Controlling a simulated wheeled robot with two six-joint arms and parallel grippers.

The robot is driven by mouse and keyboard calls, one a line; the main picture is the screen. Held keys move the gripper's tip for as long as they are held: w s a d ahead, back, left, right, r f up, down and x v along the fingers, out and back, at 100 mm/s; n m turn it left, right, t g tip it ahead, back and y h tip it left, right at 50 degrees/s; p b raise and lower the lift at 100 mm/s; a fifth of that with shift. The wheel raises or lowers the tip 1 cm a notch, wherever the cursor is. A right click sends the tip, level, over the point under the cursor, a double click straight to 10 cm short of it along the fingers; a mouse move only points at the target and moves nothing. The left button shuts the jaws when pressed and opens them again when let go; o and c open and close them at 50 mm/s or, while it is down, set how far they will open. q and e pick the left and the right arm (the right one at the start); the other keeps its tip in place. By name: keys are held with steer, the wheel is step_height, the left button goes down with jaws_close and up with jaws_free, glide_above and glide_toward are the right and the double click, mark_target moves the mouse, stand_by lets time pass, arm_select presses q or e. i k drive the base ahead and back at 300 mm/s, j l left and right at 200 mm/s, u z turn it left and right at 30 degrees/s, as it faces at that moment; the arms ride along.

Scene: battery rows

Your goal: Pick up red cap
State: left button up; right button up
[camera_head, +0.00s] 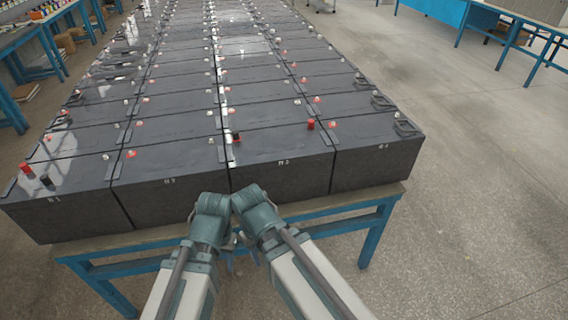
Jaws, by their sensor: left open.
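A red cap (311,124) stands upright on top of the front-row battery (282,178) marked 3, near its far right corner. Another red cap (26,168) stands on the front-row battery (68,214) at the far left. My left gripper (229,243) is small and mostly hidden by my arm joints, low in front of the battery table. It is open and touches no cap. My right arm ends beside the left one, and its gripper cannot be made out. Both arms are well apart from the red caps.
Rows of dark batteries with terminals fill the blue-framed table (345,205). Black caps (236,137) (46,180) stand on front batteries. The front-right battery (375,160) has a black handle on top. Blue workbenches stand at both sides. The floor (480,190) on the right is clear.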

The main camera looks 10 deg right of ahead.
mark_target(311, 122)
steer(key=i+l+u, duration=0.2)
steer(key=l, duration=0.4)
steer(key=l+u, duration=0.15)
steer(key=l, duration=0.45)
